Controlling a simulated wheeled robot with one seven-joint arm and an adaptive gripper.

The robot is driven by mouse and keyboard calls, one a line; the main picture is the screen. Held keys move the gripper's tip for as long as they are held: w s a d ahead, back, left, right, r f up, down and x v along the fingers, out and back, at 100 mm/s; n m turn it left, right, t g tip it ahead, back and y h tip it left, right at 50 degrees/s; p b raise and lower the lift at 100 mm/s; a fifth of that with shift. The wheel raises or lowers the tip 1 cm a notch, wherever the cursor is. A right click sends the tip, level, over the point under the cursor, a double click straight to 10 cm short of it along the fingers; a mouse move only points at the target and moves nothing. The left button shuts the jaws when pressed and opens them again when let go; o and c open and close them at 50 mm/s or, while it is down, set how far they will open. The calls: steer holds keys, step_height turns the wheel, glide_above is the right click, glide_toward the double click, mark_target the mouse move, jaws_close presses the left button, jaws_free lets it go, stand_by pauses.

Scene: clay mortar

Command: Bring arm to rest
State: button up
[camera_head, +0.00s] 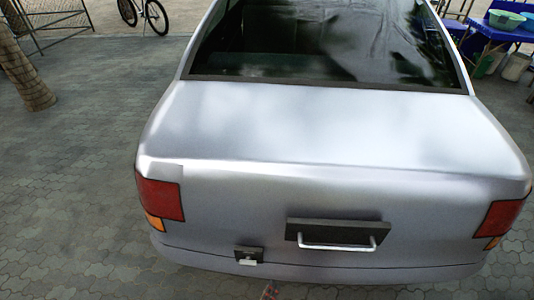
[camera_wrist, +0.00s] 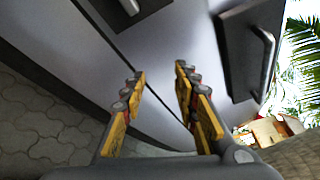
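My gripper (camera_wrist: 160,76) shows in the wrist view with its two yellow-and-dark fingers apart and nothing between them. It is near the rear of a silver car (camera_head: 340,125), whose grey rear panel (camera_wrist: 170,60) fills much of the wrist view. A light bar handle on a dark plate (camera_head: 338,234) is on the car's rear; it also shows at the right of the wrist view (camera_wrist: 236,52). A small dark plate with a light latch (camera_head: 249,255) sits lower left of it.
Grey paving (camera_head: 70,180) lies open to the left of the car. A tree trunk (camera_head: 22,75) stands at the left, and a bicycle (camera_head: 145,14) is behind. A blue table with bowls (camera_head: 490,30) is at the far right.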

steer(key=s+d+r+m+g+y, duration=0.2)
steer(key=r+m+g, duration=0.3)
steer(key=r+m, duration=0.6)
steer(key=s+d+r+m+g+y, duration=0.1)
steer(key=s+d+r+m+g, duration=0.1)
steer(key=r+m+g, duration=0.65)
steer(key=s+d+r+m+g+y, duration=0.1)
steer(key=d+r+m+g+y, duration=0.15)
steer(key=r+m, duration=1.05)
steer(key=d+r+m+t+y, duration=0.1)
steer(key=d+r+m+t, duration=0.2)
steer(key=d+r+m, duration=0.2)
steer(key=d+r+m+t+y, duration=0.1)
steer(key=d+r+m+t, duration=0.2)
steer(key=d+r+m, duration=0.3)
step_height(320, 180, up, 5)
steer(key=shift+w+d, duration=0.4)
steer(key=shift+w, duration=0.05)
steer(key=shift+m, duration=0.25)
